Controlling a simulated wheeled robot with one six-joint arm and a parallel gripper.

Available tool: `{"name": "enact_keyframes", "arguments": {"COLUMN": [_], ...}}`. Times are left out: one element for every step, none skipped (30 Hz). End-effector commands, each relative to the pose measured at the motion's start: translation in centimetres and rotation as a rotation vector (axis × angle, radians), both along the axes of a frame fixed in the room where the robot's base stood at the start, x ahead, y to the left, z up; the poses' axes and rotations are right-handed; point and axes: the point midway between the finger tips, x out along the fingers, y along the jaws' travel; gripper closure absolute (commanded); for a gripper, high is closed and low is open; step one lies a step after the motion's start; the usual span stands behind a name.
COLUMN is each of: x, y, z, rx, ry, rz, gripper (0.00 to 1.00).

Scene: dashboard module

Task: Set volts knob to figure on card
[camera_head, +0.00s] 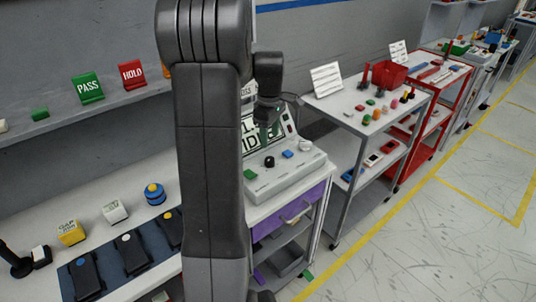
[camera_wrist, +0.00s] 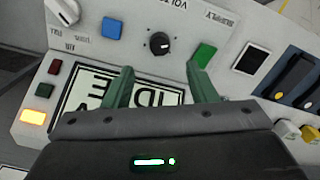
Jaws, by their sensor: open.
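The black volts knob (camera_wrist: 159,43) sits on the grey dashboard module, under upside-down "VOLT" lettering in the wrist view. Tick marks ring it, but its setting is too small to read. It also shows in the head view (camera_head: 269,161). My gripper (camera_wrist: 160,68) is open, with its two green fingers apart and short of the knob in the picture. Nothing is between them. In the head view my gripper (camera_head: 268,112) is above the module, partly dark and hard to make out. A white panel with large black letters (camera_wrist: 150,93) is partly hidden by my fingers. No figure card is clearly readable.
Beside the knob are a blue button (camera_wrist: 112,27), a green button (camera_wrist: 204,54) and a white knob (camera_wrist: 66,11). An amber lamp (camera_wrist: 33,116) is lit on the module's left edge. A shelf trolley (camera_head: 345,105) stands right of the module; yellow-lined floor is clear.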

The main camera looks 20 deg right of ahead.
Motion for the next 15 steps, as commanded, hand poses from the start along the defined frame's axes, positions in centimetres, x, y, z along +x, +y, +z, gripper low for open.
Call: {"name": "enact_keyframes", "arguments": {"x": [-0.1, -0.1, -0.1, -0.1, -0.1, -0.1, -0.1, -0.1, -0.1, -0.1, -0.1, -0.1, -0.1, 0.0, 0.0], "y": [0.1, 0.1, 0.1, 0.1, 0.1, 0.1, 0.1, 0.1, 0.1, 0.1, 0.1, 0.1, 0.1, 0.1, 0.0], "z": [-1.1, -1.8, -2.7, -3.3, -3.9, -4.7, -5.3, -5.8, -6.5, -6.9, -7.3, -7.8, -8.1, -8.4, -8.6], "rx": [0.002, 0.002, 0.002, 0.002, 0.002, 0.002, 0.002, 0.002, 0.001, 0.001, 0.001, 0.001, 0.002, 0.001, 0.000], "ry": [0.005, 0.005, 0.006, 0.004, 0.004, 0.006, 0.004, 0.004, 0.003, 0.003, 0.002, 0.002, 0.003, 0.002, 0.000], "rz": [0.000, 0.000, 0.000, 0.000, 0.000, 0.000, 0.000, 0.000, 0.000, 0.000, -0.001, -0.001, -0.001, -0.001, -0.001], "gripper": [0.48, 0.48, 0.48, 0.48, 0.48, 0.48, 0.48, 0.48, 0.48, 0.48, 0.48, 0.48, 0.48, 0.48, 0.48]}}
